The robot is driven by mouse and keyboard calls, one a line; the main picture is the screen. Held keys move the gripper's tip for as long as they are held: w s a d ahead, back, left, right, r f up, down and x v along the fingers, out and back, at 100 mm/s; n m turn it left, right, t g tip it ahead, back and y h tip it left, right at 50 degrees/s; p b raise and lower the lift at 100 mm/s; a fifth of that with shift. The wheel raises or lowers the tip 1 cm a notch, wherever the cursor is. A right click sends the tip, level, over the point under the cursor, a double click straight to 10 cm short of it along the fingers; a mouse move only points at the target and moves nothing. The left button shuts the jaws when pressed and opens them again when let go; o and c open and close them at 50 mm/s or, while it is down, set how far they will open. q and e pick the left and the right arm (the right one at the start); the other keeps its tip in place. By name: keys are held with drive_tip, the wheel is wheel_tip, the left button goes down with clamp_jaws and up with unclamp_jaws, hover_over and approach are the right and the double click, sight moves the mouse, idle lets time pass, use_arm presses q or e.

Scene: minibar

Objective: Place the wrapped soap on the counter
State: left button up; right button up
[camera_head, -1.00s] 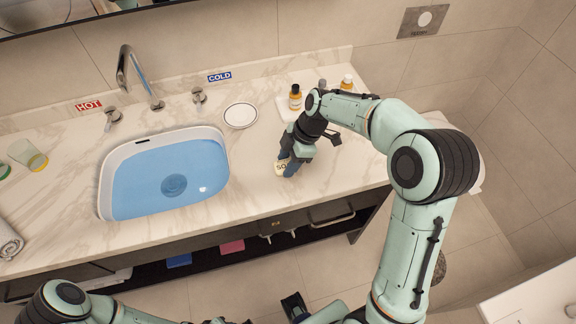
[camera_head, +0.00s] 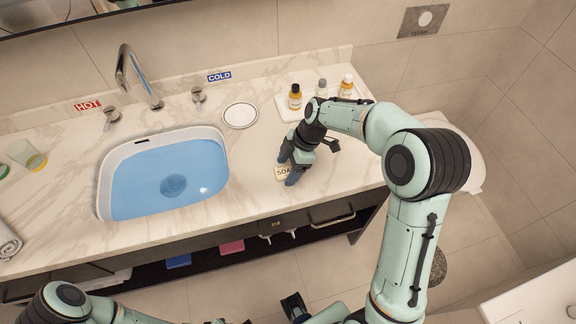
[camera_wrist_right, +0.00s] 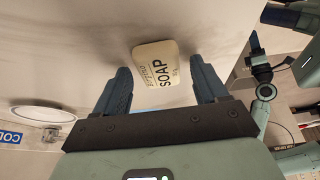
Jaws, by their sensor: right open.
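The wrapped soap (camera_head: 281,174) is a pale cream block lettered SOAP, on the marble counter (camera_head: 255,195) right of the sink. My right gripper (camera_head: 290,168) is open above it, with its fingers apart on either side. In the right wrist view the soap (camera_wrist_right: 157,63) shows between and slightly beyond the open fingertips, with a gap to each finger. Part of the soap is hidden by a finger in the head view. My left gripper (camera_head: 293,306) shows only in part at the bottom edge, and its jaws are unclear.
The water-filled sink (camera_head: 218,150) is to the left. A white round dish (camera_head: 240,115) stands behind the soap. A white tray (camera_head: 283,108) with small bottles (camera_head: 295,97) is at the back right. The counter's front edge is close to the soap.

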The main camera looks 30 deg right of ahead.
drive_tip(key=shift+r, duration=0.25)
drive_tip(key=p+v, duration=0.1)
drive_tip(key=v, duration=1.1)
drive_tip(key=shift+s+f, duration=0.15)
drive_tip(key=shift+f, duration=0.05)
